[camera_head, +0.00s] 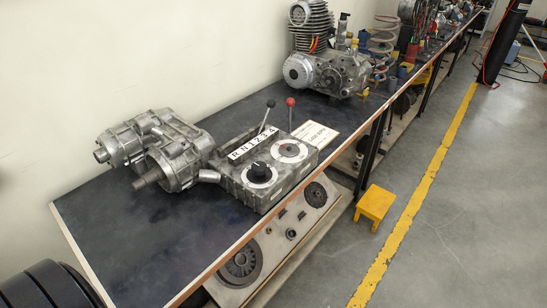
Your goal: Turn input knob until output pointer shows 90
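A grey metal gearbox (158,150) lies on the dark bench top, with a shaft end pointing toward the lower left. It joins a box-shaped control unit (235,188) on its right. On the unit's top is a black input knob (260,171) on a white ring dial. Behind it is a second round dial, the output dial (290,150), with a reddish centre. Its pointer and numbers are too small to read. A white label strip (250,146) reads R N 1 2 3 4. Two levers rise behind it, one black-tipped (270,104) and one red-tipped (291,102). Neither of my grippers is in view.
The dark bench (130,245) has free room in front of and left of the gearbox. A card (316,134) lies behind the unit. An engine (325,72) stands farther back. A yellow stool (375,205) stands on the floor.

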